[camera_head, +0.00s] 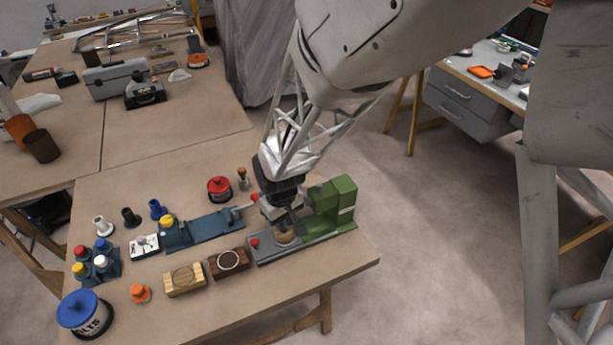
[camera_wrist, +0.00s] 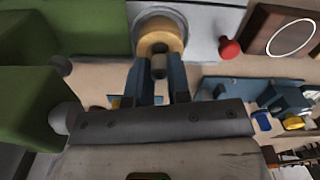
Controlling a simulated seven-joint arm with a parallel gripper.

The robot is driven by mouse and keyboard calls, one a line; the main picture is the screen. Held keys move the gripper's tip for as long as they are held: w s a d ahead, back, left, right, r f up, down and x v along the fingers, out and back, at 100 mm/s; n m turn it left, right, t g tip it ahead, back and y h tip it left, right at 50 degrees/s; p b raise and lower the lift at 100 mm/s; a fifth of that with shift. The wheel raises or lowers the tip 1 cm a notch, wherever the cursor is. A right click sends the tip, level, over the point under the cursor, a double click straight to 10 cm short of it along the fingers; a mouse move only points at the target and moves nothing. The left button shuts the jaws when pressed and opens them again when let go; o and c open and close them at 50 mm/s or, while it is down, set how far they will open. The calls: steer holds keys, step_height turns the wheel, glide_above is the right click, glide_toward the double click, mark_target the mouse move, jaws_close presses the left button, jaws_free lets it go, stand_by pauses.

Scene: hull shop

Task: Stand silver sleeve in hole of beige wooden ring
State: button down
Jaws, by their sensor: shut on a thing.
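The beige wooden ring (camera_head: 286,239) lies on the grey bed of the green machine; it also shows in the wrist view (camera_wrist: 171,32), top centre. My gripper (camera_head: 283,222) is directly above it, pointing down. In the wrist view my gripper (camera_wrist: 161,82) is shut on the silver sleeve (camera_wrist: 158,66), a small grey cylinder. The sleeve's end overlaps the near edge of the ring in that view. I cannot tell whether it is inside the hole or above it. In the head view the fingers hide most of the sleeve.
The green machine (camera_head: 341,203) rises close to the right of my gripper. A red knob (camera_head: 254,243) sits on the bed's left end. A dark wooden block (camera_head: 228,263) and a light wooden block (camera_head: 184,280) stand left of it. A blue fixture (camera_head: 205,230) lies behind them.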

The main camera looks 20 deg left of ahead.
steer(key=shift+f, duration=0.8)
stand_by(0.5)
steer(key=shift+r, duration=0.8)
stand_by(0.4)
steer(key=shift+f, duration=0.8)
stand_by(1.2)
steer(key=c, duration=1.4)
jaws_free()
steer(key=shift+o, duration=0.2)
step_height(320, 180, up, 11)
stand_by(0.7)
